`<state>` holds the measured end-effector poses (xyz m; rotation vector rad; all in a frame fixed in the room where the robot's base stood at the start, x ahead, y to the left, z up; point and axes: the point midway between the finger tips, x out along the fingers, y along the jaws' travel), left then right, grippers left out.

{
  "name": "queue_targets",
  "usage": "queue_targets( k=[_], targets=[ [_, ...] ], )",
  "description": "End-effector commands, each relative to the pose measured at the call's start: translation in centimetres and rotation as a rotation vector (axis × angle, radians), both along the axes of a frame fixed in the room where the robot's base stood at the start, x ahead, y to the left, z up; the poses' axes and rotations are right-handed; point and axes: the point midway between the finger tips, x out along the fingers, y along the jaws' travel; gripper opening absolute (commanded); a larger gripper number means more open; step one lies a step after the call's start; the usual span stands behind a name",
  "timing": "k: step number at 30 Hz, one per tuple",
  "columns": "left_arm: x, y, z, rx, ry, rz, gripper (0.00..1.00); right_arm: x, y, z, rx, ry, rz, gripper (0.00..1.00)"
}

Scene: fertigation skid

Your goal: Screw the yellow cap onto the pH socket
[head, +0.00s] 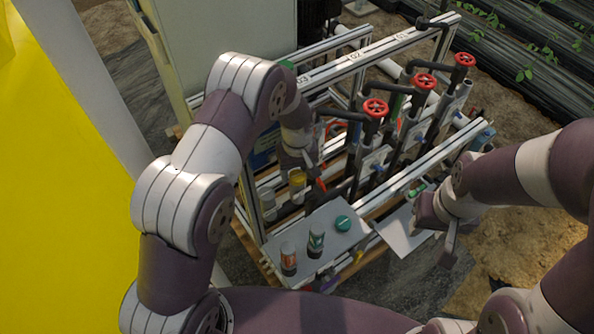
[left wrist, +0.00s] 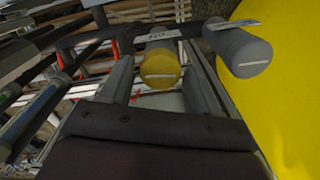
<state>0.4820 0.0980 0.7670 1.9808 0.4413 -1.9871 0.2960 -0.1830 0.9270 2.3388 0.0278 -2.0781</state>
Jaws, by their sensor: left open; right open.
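The yellow cap (head: 297,179) is at the near left end of the skid frame. In the left wrist view the yellow cap (left wrist: 160,68) lies between the two fingers of my left gripper (left wrist: 158,90), with a small printed tag (left wrist: 163,35) beyond it. My left gripper (head: 306,172) is open around the cap; I cannot tell whether a finger touches it. The pH socket is not clearly visible, and I cannot tell how the cap is seated. My right gripper (head: 436,226) is open and apart from the cap, by a white sheet at the right.
A grey cylinder (left wrist: 240,48) stands beside the yellow cap. A grey box top (head: 330,262) carries two small bottles (head: 288,259) (head: 316,242) and a green disc (head: 343,222). Pipes with red handwheels (head: 424,81) rise behind. A white sheet (head: 398,232) lies near my right gripper.

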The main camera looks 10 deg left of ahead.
Motion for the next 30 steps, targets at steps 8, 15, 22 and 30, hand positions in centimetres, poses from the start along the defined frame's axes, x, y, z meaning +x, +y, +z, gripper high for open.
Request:
queue_targets(
  k=[8,15,22,30],
  targets=[
    [0.0,0.0,2.2,0.000,-0.001,0.000,0.61,0.0,0.0,1.9,0.000,0.000,0.000,0.43],
    [0.0,0.0,3.8,0.000,0.000,0.000,0.61,0.0,0.0,3.2,0.000,0.000,0.000,0.43],
    [0.0,0.0,4.4,0.000,0.000,0.000,0.61,0.0,0.0,3.6,0.000,0.000,0.000,0.43],
    [0.0,0.0,4.3,0.000,0.000,0.000,0.91,0.0,0.0,3.6,0.000,0.000,0.000,0.43]
  ],
)
